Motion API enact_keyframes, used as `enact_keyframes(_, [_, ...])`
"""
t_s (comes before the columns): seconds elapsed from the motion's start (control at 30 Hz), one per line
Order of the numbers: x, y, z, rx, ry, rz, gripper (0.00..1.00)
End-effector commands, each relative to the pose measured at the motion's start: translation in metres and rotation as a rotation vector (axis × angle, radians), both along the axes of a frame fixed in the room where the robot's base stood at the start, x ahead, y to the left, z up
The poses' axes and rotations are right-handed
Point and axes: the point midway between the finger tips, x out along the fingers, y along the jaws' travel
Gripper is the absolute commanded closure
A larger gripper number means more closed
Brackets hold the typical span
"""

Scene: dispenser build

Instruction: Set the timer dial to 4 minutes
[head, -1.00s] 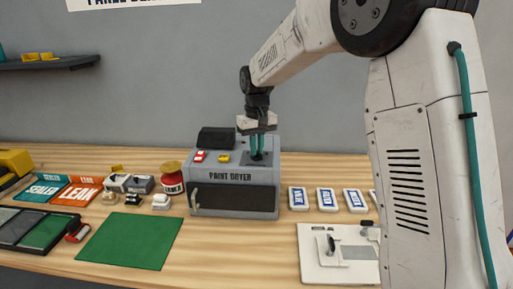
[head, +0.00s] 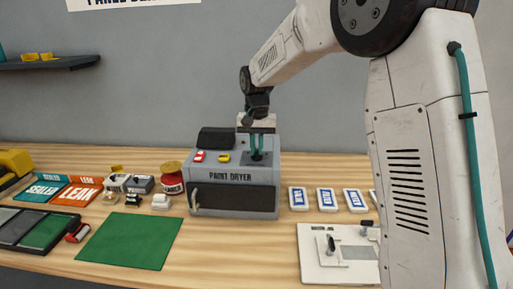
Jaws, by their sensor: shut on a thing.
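The grey paint dryer (head: 234,201) stands at the middle of the bench, with its dark door at the front. On its sloped top are a red and white button (head: 199,156) and a yellow one (head: 223,157). My gripper (head: 257,153) points down at the right part of this top, its teal fingers shut on the timer dial. The dial is hidden between the fingers at this size, and its markings cannot be read. A dark plate shows around the fingertips.
A red jar (head: 172,180) stands close left of the dryer. A green mat (head: 130,240) lies at the front left. Blue and white cards (head: 326,199) and a white board with fittings (head: 320,265) are to the right. Bare wood lies in front of the dryer.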

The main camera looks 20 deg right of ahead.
Motion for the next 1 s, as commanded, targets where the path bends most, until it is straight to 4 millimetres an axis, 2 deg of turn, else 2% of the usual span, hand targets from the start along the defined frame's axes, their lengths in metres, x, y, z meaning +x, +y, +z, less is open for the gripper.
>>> enact_keyframes(0.27, [0.0,0.0,0.001,0.0,-0.002,0.0,1.0])
enact_keyframes(0.3, [0.0,0.0,0.001,0.0,-0.002,0.0,0.84])
enact_keyframes(0.37, [0.0,0.0,0.001,0.001,-0.001,0.0,0.68])
enact_keyframes(0.63, [0.0,0.0,0.001,0.0,-0.001,0.001,0.68])
enact_keyframes(0.73, [0.0,0.0,0.006,0.0,-0.002,0.001,0.68])
enact_keyframes(1.0, [0.001,0.0,0.051,0.0,-0.004,0.001,0.68])
